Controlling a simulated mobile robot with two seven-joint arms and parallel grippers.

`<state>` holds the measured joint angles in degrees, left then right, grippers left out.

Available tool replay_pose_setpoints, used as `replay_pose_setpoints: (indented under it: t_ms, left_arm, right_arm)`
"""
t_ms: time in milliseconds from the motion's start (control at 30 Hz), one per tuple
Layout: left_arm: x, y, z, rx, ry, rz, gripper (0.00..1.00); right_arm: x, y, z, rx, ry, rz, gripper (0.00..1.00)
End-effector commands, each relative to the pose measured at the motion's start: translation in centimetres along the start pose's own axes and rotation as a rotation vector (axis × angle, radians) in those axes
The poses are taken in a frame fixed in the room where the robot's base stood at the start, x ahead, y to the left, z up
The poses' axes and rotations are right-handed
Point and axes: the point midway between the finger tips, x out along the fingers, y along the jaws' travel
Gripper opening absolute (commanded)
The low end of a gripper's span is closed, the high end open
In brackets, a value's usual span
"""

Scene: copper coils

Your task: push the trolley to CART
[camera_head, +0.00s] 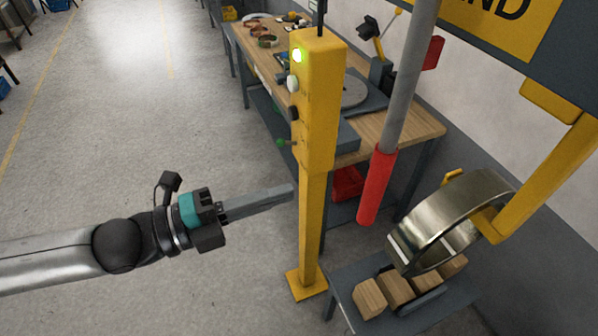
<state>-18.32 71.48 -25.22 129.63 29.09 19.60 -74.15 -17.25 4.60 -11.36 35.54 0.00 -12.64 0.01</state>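My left gripper (291,190) reaches in from the left, its long grey fingers together and nothing between them. Its tips are close to the yellow post (318,110) in the picture; I cannot tell whether they touch. A grey pole with a red grip (377,187) hangs down right of the post, apart from my gripper. A shiny metal coil (450,220) hangs on a yellow hook arm (545,175). No label reading CART shows, and I cannot tell which part is the trolley. My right gripper is out of view.
A low grey stand (345,300) with wooden blocks is below the coil. A sign ending in "END" (500,15) is top right. Open floor lies left.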

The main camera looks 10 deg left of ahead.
Motion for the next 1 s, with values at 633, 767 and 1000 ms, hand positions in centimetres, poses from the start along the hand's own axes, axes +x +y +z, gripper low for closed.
replay_pose_setpoints:
  t_ms: [633, 767, 1000]
  left_arm:
    - [5.0, 0.1, 0.1, 0.001, -0.002, -0.007, 0.0]
    - [6.6, 0.0, 0.1, -0.002, -0.002, -0.007, 0.0]
    - [10.1, -0.1, 0.1, -0.002, -0.002, -0.006, 0.0]
  right_arm:
    - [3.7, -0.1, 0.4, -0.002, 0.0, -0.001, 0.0]
    - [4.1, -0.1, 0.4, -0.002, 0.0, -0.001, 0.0]
    - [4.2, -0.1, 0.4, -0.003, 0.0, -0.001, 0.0]
